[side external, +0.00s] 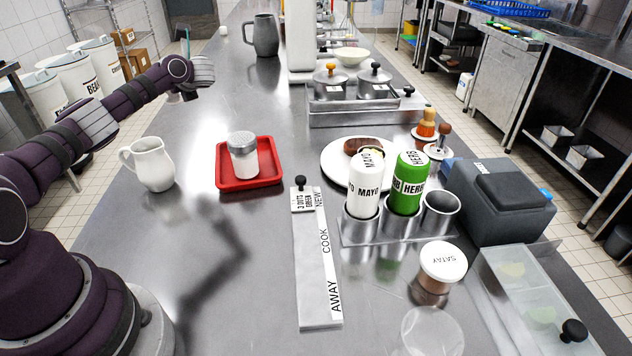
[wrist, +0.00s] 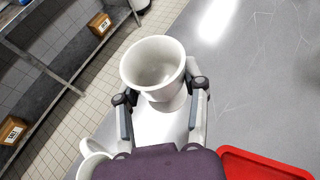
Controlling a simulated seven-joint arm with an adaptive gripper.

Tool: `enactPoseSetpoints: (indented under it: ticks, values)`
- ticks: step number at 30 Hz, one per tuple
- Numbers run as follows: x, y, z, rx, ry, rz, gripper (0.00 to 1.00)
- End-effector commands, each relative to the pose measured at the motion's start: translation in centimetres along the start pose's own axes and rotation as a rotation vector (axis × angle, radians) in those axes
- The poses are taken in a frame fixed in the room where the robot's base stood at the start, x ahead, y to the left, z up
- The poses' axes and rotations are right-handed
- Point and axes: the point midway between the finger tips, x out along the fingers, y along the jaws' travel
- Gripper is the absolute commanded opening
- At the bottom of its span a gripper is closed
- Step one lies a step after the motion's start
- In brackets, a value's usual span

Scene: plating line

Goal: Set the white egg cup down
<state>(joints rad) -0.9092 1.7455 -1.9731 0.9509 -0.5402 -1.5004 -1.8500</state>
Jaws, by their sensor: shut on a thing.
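The white egg cup (wrist: 154,66) is in the wrist view, its round open mouth facing the camera and its bowl narrowing to a foot. My gripper (wrist: 163,95) is shut on it, with one dark finger on each side of its lower part. The inside of the cup looks empty. In the side external view my gripper (side external: 188,94) is raised over the left edge of the steel counter (side external: 265,215). The cup cannot be told clearly from the wrist there. What lies directly under the cup is partly hidden.
A white jug (side external: 153,164) and a red tray (side external: 250,182) holding a shaker (side external: 243,155) stand nearer on the counter. A grey pitcher (side external: 265,36) stands farther back. Bare counter lies between pitcher and tray. A label strip (side external: 315,265) runs down the middle.

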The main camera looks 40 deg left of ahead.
Motion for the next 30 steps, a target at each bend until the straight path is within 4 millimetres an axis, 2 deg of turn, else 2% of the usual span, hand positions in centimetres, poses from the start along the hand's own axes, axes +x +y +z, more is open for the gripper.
enactPoseSetpoints:
  ticks: [1,3,6,9,18,22,30]
  values:
    - [0.9,1.3,-0.8,-0.014,0.002,0.043,0.06]
    - [1.7,2.7,-1.7,-0.035,0.001,0.086,0.06]
    - [2.5,3.6,-2.9,-0.045,0.0,0.117,0.06]
    - [3.4,3.8,-5.2,-0.046,-0.001,0.121,0.06]
    - [5.5,3.6,-10.4,-0.046,0.001,0.119,0.06]
    - [5.9,3.6,-11.4,-0.049,-0.002,0.115,0.06]
    - [6.0,3.6,-11.5,-0.05,-0.003,0.115,0.06]
